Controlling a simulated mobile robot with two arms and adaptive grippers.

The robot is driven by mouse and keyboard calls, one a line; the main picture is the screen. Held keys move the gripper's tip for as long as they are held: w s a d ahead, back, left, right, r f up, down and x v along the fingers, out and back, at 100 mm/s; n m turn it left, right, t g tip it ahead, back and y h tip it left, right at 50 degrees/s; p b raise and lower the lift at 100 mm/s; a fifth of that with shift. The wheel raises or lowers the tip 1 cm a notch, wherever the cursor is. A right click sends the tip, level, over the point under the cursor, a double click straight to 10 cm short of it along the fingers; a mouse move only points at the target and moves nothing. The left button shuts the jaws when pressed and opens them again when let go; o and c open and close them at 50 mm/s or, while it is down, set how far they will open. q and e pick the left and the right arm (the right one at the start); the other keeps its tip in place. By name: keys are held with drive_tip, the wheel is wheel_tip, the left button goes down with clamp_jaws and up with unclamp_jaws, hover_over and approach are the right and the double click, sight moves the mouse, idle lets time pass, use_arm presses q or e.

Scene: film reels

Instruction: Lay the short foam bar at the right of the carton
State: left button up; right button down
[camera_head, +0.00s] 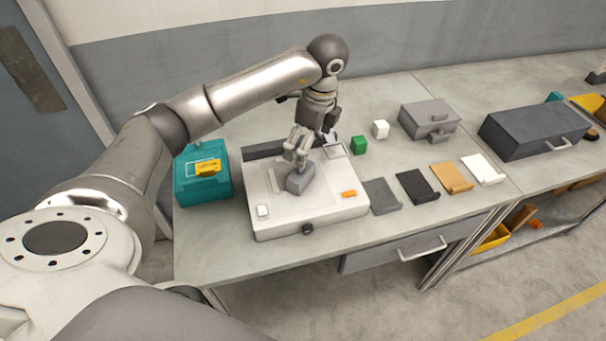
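Whether the fingers are closed on the block is too small to tell. A long dark bar (262,152) lies along the unit's back edge, partly hidden by the gripper. I cannot tell for sure which piece is the short foam bar or which box is the carton. My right gripper is out of view.
A teal box (200,188) stands left of the white unit. To its right are a green cube (358,145), a white cube (380,129), several flat pieces including a black one (418,187), a grey box (430,118) and a dark drawer box (525,132). The front left table is bare.

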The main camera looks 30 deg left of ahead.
sight(304, 171)
use_arm(q)
drive_tip(key=f, duration=0.2)
drive_tip(key=shift+a+f+p, duration=0.3)
drive_tip(key=shift+a, duration=0.05)
drive_tip(key=shift+f, duration=0.55)
drive_tip(key=shift+s+a+f+p, duration=0.15)
drive_tip(key=shift+f+p, duration=0.15)
drive_tip(key=shift+p, duration=0.2)
drive_tip(key=f+p, duration=0.1)
drive_tip(key=f, duration=0.2)
drive_tip(key=shift+s+a+f+p, duration=0.1)
drive_tip(key=shift+a+f+p, duration=0.05)
drive_tip(key=shift+a+p, duration=0.25)
drive_tip(key=shift+f, duration=0.5)
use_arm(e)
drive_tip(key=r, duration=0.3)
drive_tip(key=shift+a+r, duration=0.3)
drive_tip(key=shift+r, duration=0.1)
use_arm(q)
drive_tip(key=c, duration=0.9)
